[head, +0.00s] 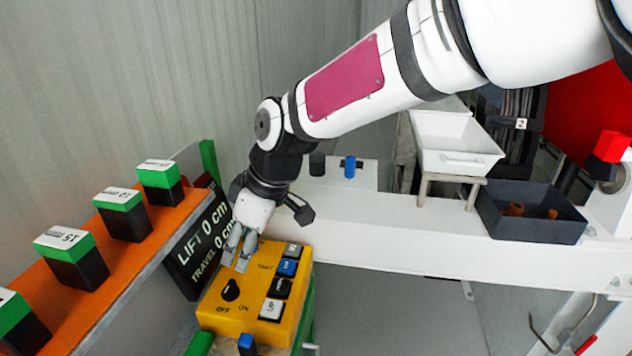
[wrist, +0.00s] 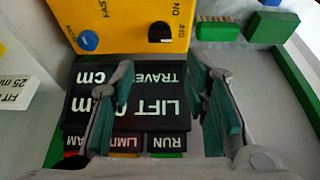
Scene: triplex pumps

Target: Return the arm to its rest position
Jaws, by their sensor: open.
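My white arm (head: 345,85) reaches down from the upper right, with a dark red panel on its link. My gripper (head: 236,254) is open and points down at the back left part of the yellow control box (head: 217,312). In the wrist view my gripper (wrist: 160,75) has its two fingers apart with nothing between them. Beyond the fingers lies the black display (wrist: 145,108), upside down. In the head view the display (head: 184,262) reads "LIFT 0 cm" and "TRAVEL 0 cm". I cannot tell whether a fingertip touches the box.
The box carries a black knob (head: 231,290) and several buttons. An orange shelf (head: 130,262) with several green-topped blocks stands at left. A white bench beam (head: 400,235) runs right, with a white tray (head: 455,138) and a dark bin (head: 530,228). A wall stands behind.

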